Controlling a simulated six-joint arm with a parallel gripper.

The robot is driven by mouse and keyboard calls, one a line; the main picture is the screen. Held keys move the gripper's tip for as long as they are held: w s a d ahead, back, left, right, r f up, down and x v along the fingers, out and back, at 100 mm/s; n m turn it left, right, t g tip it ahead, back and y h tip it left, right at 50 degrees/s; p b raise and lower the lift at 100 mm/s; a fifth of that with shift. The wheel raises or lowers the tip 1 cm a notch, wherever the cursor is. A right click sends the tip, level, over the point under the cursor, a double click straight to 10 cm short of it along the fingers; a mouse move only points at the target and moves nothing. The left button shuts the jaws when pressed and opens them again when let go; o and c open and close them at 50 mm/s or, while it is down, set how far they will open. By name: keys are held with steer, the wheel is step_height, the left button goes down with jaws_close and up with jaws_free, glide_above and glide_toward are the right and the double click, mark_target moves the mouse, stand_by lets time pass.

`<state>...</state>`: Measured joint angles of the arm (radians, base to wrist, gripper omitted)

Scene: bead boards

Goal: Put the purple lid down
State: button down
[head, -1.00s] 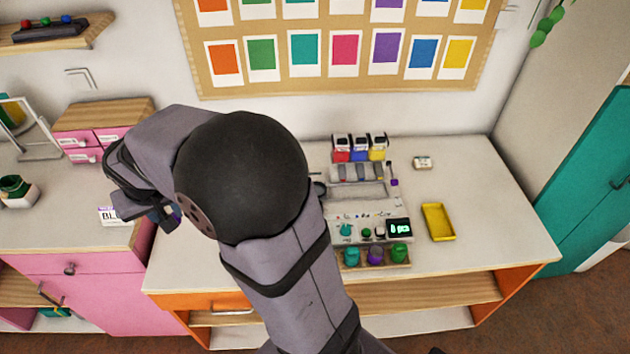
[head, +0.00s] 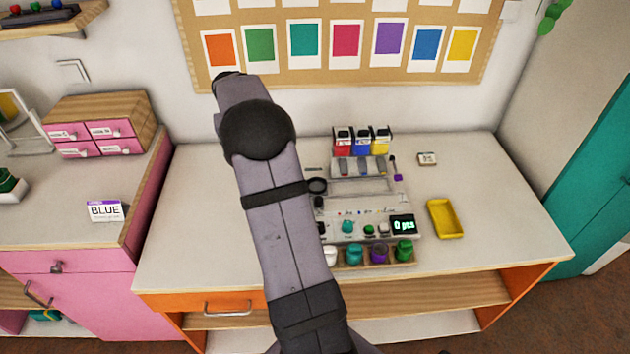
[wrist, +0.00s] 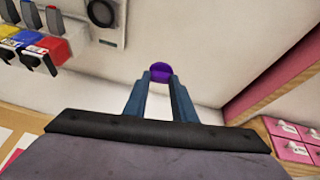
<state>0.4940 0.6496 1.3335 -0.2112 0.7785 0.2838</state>
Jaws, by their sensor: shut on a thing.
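The purple lid (wrist: 160,70) shows in the wrist view between the tips of my gripper (wrist: 159,78). My gripper is shut on it, with the pale table top (wrist: 200,60) behind it. How far the lid is above the table I cannot tell. In the head view my own arm hides the gripper and the lid.
The bead machine (head: 365,205) stands right of my arm, with red, blue and yellow bins (head: 361,143) at its back. A yellow tray (head: 445,218) lies further right. The table (head: 190,220) left of my arm is clear.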

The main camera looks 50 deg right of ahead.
steer(key=s+d+f+m+b, duration=0.1)
steer(key=s+d+f, duration=0.2)
steer(key=d, duration=0.6)
steer(key=s+d+f+m+g+b, duration=0.1)
steer(key=s+d+f, duration=0.2)
steer(key=d, duration=0.6)
steer(key=shift+s+f+h+b, duration=0.35)
steer(key=shift+s+f+h, duration=0.05)
steer(key=shift+s, duration=0.1)
